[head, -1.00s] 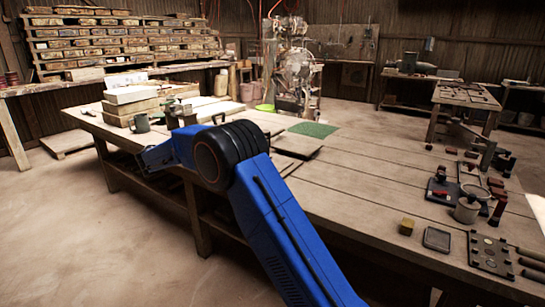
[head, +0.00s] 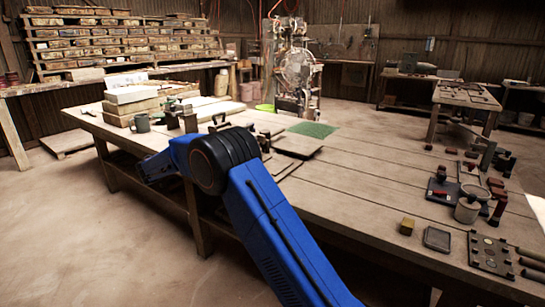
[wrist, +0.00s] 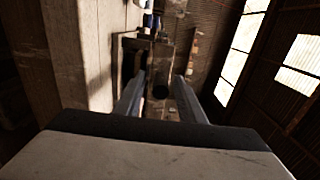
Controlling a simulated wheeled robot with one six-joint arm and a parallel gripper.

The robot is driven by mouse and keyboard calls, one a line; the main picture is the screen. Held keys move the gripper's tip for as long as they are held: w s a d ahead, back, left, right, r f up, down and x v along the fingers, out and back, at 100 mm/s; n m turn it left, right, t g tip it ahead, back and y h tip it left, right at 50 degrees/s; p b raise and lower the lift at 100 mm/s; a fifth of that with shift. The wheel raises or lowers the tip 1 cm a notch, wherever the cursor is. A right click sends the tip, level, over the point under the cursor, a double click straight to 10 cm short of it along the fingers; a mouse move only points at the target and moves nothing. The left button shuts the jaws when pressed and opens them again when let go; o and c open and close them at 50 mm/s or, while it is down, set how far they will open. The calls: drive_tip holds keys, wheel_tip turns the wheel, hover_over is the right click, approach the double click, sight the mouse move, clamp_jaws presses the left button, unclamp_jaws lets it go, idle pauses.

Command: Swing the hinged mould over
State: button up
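A dark brown, box-like metal piece that looks like the hinged mould (wrist: 160,56) is straight ahead in the wrist view, beside the pale table top. A dark round knob or bar end (wrist: 160,91) shows between my fingers. My gripper (wrist: 159,80) is open, with a finger on each side of that knob. A clear gap shows, and I cannot tell whether either finger touches it. Brown upright pieces (head: 181,118) stand on the table just behind the arm; I cannot tell which belong to the mould.
The long wooden table (head: 345,180) is largely bare in the middle. Stacked slabs (head: 130,105) and a grey-green mug (head: 140,123) stand near its left end. Dark flat plates (head: 298,144) lie beyond my arm. Small tools, a cup (head: 466,209) and a drilled block (head: 489,252) are at right.

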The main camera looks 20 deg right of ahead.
drive_tip(key=v, duration=0.7)
drive_tip(key=shift+s+a, duration=0.25)
drive_tip(key=shift+a, duration=0.05)
drive_tip(key=s+d+r+m+g+y, duration=0.35)
drive_tip(key=s+d+m, duration=0.65)
drive_tip(key=s+d, duration=0.4)
drive_tip(key=s+d+r+m+g+y, duration=0.35)
drive_tip(key=s+d+m, duration=0.55)
drive_tip(key=s+d, duration=0.45)
drive_tip(key=s+f+m+y, duration=0.2)
drive_tip(key=s+m, duration=0.6)
drive_tip(key=s, duration=0.4)
drive_tip(key=s+f+m+y, duration=0.3)
drive_tip(key=s+f+m, duration=0.2)
drive_tip(key=s+m, duration=0.3)
drive_tip(key=s+f+m+t+y, duration=0.1)
drive_tip(key=s+f+m, duration=0.3)
drive_tip(key=s, duration=1.3)
drive_tip(key=m+y, duration=0.1)
drive_tip(key=m, duration=0.3)
drive_tip(key=shift+y, duration=0.3)
